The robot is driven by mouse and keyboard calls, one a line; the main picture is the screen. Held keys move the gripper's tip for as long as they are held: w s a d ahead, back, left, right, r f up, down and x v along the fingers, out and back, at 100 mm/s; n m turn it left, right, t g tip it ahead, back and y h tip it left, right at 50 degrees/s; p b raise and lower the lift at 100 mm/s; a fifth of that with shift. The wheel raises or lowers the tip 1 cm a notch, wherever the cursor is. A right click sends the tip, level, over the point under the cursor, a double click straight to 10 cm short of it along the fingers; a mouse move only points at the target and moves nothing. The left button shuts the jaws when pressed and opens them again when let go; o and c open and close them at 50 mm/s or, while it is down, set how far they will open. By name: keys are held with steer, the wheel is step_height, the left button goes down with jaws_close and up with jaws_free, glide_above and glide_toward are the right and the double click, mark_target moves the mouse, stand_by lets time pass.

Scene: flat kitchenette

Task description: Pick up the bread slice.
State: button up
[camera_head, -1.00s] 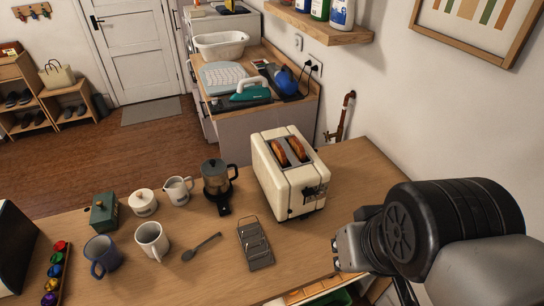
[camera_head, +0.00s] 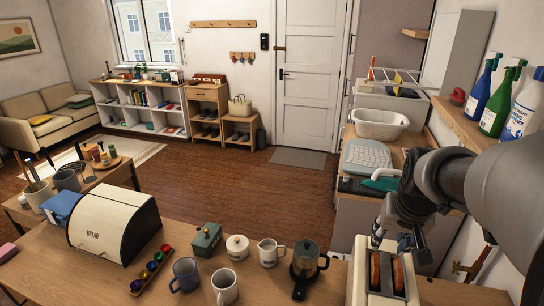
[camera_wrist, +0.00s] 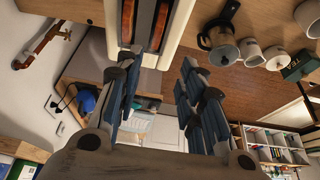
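The cream toaster (camera_head: 365,290) stands on the wooden counter at the bottom right of the head view. Two browned bread slices stand in its slots, a left one (camera_head: 376,270) and a right one (camera_head: 398,275). In the wrist view the toaster (camera_wrist: 112,14) is at the top edge, cut off, with bread (camera_wrist: 128,20) showing in its slots. My gripper (camera_head: 398,240) is at the toaster's far end in the head view, close to the slices. In the wrist view my gripper (camera_wrist: 160,68) is open, its fingers apart with nothing between them. Whether a finger touches the toaster is unclear.
A coffee pot (camera_head: 306,262), a white jug (camera_head: 270,252) and mugs (camera_head: 224,287) stand left of the toaster. A bread box (camera_head: 115,222) and a pod rack (camera_head: 152,268) are farther left. A shelf with bottles (camera_head: 490,115) is on the right wall.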

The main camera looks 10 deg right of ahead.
steer(key=b, duration=0.2)
glide_above(377, 263)
steer(key=s+a, duration=0.2)
steer(key=f, duration=1)
steer(key=shift+w+d, duration=0.15)
steer(key=shift+d, duration=0.05)
steer(key=x, duration=0.2)
steer(key=b+x, duration=0.1)
steer(key=x, duration=0.2)
steer(key=shift+d+f, duration=0.2)
steer(key=shift+d, duration=0.1)
jaws_close()
